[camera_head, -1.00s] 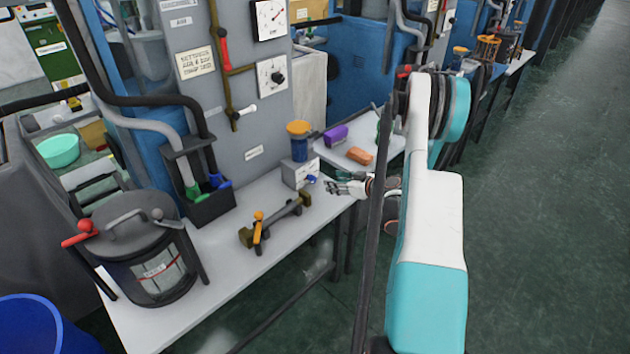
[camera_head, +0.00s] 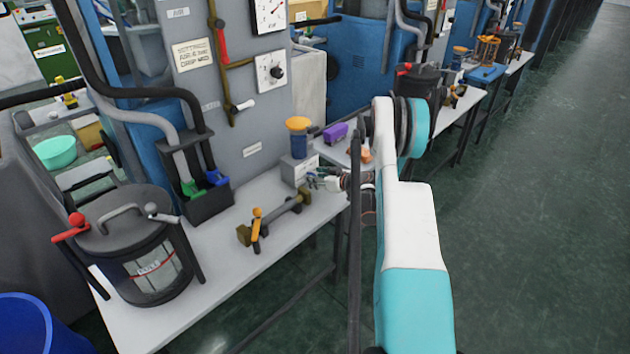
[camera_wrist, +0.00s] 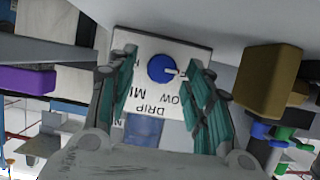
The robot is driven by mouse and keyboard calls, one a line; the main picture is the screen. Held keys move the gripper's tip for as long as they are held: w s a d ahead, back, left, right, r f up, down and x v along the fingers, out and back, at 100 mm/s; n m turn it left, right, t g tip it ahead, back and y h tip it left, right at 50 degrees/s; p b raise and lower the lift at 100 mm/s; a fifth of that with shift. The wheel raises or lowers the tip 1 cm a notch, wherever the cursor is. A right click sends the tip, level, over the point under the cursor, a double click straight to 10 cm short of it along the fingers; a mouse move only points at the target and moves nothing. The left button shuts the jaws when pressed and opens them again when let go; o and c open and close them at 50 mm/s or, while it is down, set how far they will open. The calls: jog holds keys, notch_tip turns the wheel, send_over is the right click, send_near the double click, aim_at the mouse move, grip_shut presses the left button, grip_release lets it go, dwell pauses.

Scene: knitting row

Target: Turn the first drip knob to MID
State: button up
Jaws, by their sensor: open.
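The first drip knob (camera_wrist: 162,68) is a round blue knob on the white face of the drip box (camera_wrist: 150,102). Its lettering reads upside down in the wrist view: DRIP, LOW and part of MID, some of it behind my fingers. A small pale and red mark shows at the knob's right side. In the head view the drip box (camera_head: 297,172) sits at the bench's far end, and the knob is hidden there. My gripper (camera_wrist: 167,62) is open, its green-padded fingers on either side of the knob with gaps visible. It also shows in the head view (camera_head: 318,181).
A blue oiler with an orange cap (camera_head: 298,138) stands on the box. A brass-ended bar (camera_head: 272,220) lies on the white bench (camera_head: 215,255), near a lidded pot (camera_head: 140,250). A purple block (camera_head: 335,133) is behind my gripper. The aisle floor at right is clear.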

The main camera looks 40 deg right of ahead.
jog(key=shift+w+f, duration=0.2)
jog(key=shift+w, duration=0.25)
jog(key=c, duration=1.1)
jog(key=m+y, duration=0.2)
jog(key=m, duration=0.1)
jog(key=shift+d, duration=0.25)
jog(key=m+y, duration=0.2)
jog(key=m, duration=0.1)
jog(key=shift+d+f+t, duration=0.15)
jog(key=shift+t, duration=0.15)
jog(key=shift+m+y, duration=0.3)
